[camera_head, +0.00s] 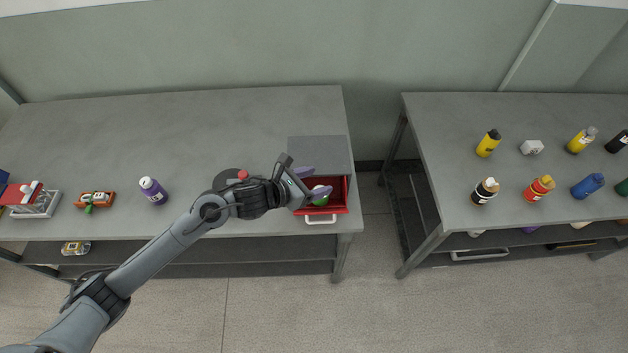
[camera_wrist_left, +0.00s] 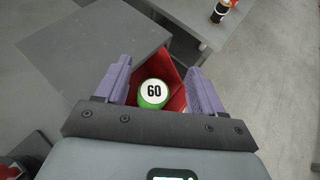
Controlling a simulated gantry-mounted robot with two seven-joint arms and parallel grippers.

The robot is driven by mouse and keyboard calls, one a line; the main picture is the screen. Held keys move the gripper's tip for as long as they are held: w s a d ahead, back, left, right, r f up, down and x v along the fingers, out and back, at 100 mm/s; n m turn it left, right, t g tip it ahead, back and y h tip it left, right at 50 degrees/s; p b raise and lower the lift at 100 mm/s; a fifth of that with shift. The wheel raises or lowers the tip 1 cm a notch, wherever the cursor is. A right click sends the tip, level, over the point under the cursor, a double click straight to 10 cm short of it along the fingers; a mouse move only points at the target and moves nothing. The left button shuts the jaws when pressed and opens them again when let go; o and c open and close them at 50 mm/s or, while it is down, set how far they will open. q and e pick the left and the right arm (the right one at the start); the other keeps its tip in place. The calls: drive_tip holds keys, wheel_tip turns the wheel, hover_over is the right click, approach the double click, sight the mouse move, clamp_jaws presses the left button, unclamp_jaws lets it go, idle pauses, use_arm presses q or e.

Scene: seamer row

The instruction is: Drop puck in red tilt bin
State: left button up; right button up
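The red tilt bin (camera_head: 341,207) is open at the front of a grey housing (camera_head: 318,149), near the right end of the left table. A green puck (camera_wrist_left: 153,93) with a white "60" label lies inside the red bin in the left wrist view. In the head view the puck (camera_head: 320,199) is partly hidden by my gripper. My left gripper (camera_head: 312,180) is over the bin, its purple fingers open on either side of the puck. In the left wrist view gaps show between the puck and both fingers (camera_wrist_left: 158,85). My right gripper is not in view.
A dark disc with a red knob (camera_head: 242,174) is beside my left wrist. A purple bottle (camera_head: 153,190), an orange toy (camera_head: 95,199) and a red-roofed model (camera_head: 30,199) stand further left. The right table (camera_head: 450,150) holds several bottles. The left table's back is clear.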

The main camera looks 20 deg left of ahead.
use_arm(q)
drive_tip(key=shift+o, duration=0.9)
drive_tip(key=shift+s, duration=0.1)
drive_tip(key=v, duration=1)
drive_tip(key=shift+s+b, duration=0.3)
drive_tip(key=shift+b, duration=0.05)
drive_tip(key=shift+a+r, duration=0.15)
